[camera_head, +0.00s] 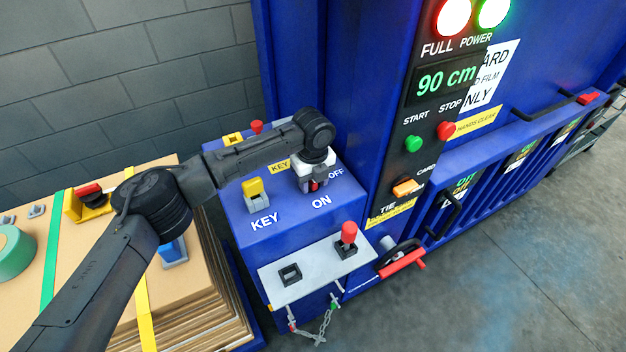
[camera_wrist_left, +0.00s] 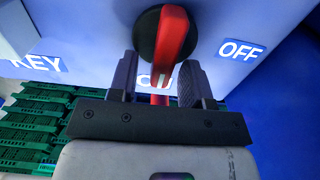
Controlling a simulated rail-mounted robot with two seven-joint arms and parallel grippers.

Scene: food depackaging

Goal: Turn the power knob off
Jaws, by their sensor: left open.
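The power knob is a red lever on a round black base (camera_wrist_left: 163,36), on the blue control box (camera_head: 245,222). In the left wrist view its red handle (camera_wrist_left: 174,35) points roughly down toward the partly covered ON label, away from the OFF label (camera_wrist_left: 240,50). My left gripper (camera_wrist_left: 158,78) is open, one finger on each side of the handle's lower end, with a gap visible on both sides. In the head view my left gripper (camera_head: 314,187) is over the box between ON and OFF and hides most of the knob. My right gripper is not in view.
A yellow key switch (camera_head: 254,190) stands left of the knob. A red-topped lever (camera_head: 347,236) rises from the grey plate in front. The tall blue machine with START and STOP buttons (camera_head: 446,130) is to the right. Stacked cardboard (camera_head: 190,318) lies left.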

